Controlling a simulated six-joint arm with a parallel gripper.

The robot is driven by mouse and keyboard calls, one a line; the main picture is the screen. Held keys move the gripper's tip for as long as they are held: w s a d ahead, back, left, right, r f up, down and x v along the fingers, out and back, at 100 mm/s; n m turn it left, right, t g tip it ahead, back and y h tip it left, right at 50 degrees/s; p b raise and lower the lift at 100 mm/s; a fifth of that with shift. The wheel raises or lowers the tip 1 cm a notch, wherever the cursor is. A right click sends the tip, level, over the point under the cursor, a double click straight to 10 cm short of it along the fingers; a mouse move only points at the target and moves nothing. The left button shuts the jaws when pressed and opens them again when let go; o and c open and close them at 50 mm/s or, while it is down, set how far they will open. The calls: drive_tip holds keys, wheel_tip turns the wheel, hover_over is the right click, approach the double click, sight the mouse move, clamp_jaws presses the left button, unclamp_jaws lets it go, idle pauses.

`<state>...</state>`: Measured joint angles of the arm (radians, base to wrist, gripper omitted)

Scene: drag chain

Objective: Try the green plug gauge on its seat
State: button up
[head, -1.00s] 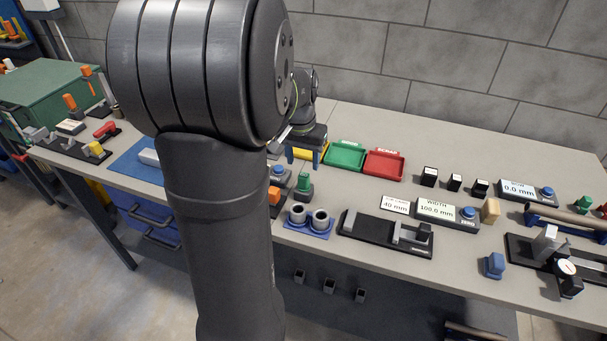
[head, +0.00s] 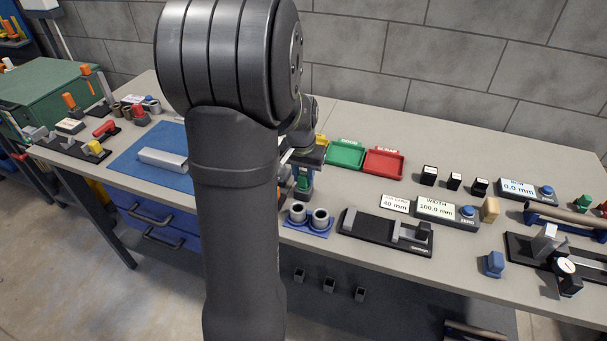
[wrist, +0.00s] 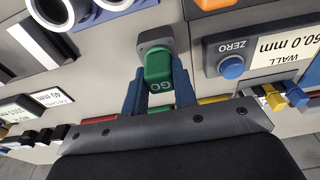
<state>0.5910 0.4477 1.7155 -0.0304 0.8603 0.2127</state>
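The green plug gauge (wrist: 159,66), marked GO, stands upright in a dark grey holder (wrist: 153,36) at the top middle of the wrist view. In the head view the gauge (head: 303,183) is partly hidden by my gripper and arm. My gripper (wrist: 159,82) has its two blue fingers on either side of the green handle, looking open, with the handle between them. Whether a finger touches it is hard to tell. A blue block with two grey rings (head: 309,221) stands just in front of the gauge in the head view.
A WALL display with a blue ZERO button (wrist: 232,67) is close to the right of the gauge in the wrist view. Green (head: 345,154) and red (head: 385,163) trays lie behind. A black measuring fixture (head: 386,236) stands to the right of the rings.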

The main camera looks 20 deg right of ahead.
clamp_jaws()
drive_tip(key=shift+r, duration=3.05)
drive_tip(key=s+a+r, duration=0.4)
drive_tip(key=s+a, duration=0.1)
drive_tip(key=s, duration=0.2)
drive_tip(key=shift+r, duration=0.2)
drive_tip(key=shift+f, duration=0.1)
drive_tip(key=shift+f, duration=2.5)
drive_tip(key=shift+f, duration=1.1)
drive_tip(key=shift+r, duration=0.1)
